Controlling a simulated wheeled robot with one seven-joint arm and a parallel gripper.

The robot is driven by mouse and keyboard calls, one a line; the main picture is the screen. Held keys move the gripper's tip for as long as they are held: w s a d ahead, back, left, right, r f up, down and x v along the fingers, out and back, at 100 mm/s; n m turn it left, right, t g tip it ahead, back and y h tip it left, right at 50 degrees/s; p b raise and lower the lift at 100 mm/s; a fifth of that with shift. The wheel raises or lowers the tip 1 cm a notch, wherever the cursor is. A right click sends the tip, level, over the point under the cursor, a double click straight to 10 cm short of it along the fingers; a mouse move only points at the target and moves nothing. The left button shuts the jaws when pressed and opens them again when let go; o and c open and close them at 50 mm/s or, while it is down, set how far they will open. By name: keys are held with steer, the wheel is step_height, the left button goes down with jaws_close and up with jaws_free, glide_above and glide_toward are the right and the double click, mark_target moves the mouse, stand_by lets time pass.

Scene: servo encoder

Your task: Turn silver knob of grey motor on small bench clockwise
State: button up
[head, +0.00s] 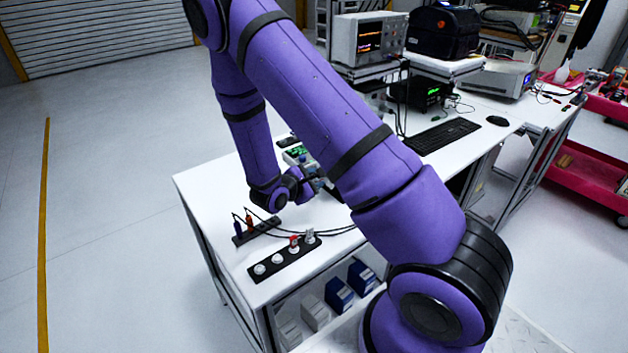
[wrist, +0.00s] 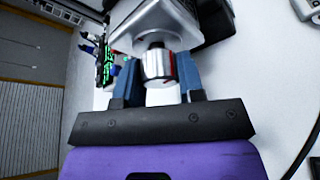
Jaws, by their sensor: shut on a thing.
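The grey motor (wrist: 150,22) shows at the top of the wrist view, a blocky metal body. Its silver knob (wrist: 158,64) faces my gripper, a short cylinder with a red mark near its right side. My gripper (wrist: 160,68) has its two blue fingers on either side of the knob and is shut on it. In the head view my purple arm reaches down to the small white bench (head: 205,190). The arm hides the motor, knob and fingers there, at least in large part.
A black power strip (head: 262,285) with plugs lies at the bench's front edge, with another strip (head: 240,239) and cables behind it. A green circuit board (wrist: 106,62) is left of the motor. A keyboard (head: 442,136) and an oscilloscope (head: 370,38) are farther back. Open floor lies left.

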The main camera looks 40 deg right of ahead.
steer(key=shift+m+t, duration=0.5)
steer(key=shift+m, duration=0.3)
steer(key=o, duration=0.9)
steer(key=v, duration=1.1)
steer(key=shift+f, duration=0.2)
